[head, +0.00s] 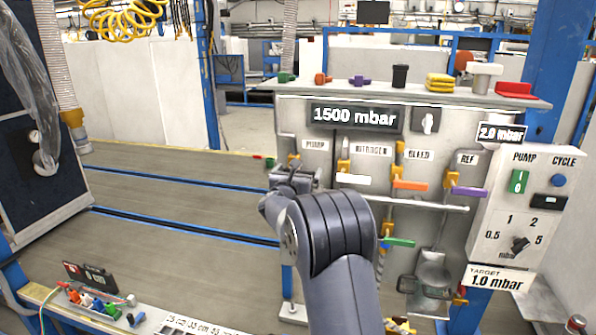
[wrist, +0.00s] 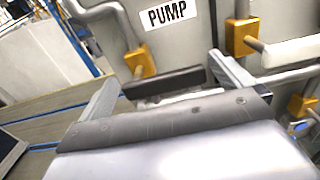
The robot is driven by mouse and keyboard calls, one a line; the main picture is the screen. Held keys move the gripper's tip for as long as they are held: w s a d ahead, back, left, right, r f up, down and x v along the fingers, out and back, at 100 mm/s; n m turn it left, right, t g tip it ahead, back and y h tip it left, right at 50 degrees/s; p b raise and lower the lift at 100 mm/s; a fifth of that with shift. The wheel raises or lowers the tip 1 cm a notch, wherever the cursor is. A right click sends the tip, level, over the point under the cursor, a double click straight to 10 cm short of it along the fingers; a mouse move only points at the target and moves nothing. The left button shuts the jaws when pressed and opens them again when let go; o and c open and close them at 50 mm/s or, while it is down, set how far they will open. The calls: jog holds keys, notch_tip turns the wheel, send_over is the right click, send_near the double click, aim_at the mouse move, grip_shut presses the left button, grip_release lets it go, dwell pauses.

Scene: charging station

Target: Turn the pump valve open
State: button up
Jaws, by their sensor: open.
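The pump valve has a yellow-orange body (wrist: 140,62) below the PUMP label (wrist: 167,14) in the wrist view. A dark bar (wrist: 165,82), apparently its lever, lies nearly level between my fingers. In the head view the valve body (head: 294,160) shows just above my gripper (head: 292,178), and my arm hides what is below. My gripper also shows in the wrist view (wrist: 166,70). It is open, with one finger on each side of the dark bar. I cannot tell whether either finger touches it.
The nitrogen valve (head: 352,179) with a white lever is close on the right. Bleed (head: 410,185) and ref (head: 468,191) levers are farther right. A horizontal pipe (head: 430,203) crosses below them. The display (head: 354,117) reads 1500 mbar.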

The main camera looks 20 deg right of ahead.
jog(key=c, duration=1.1)
jog(key=shift+c, duration=0.2)
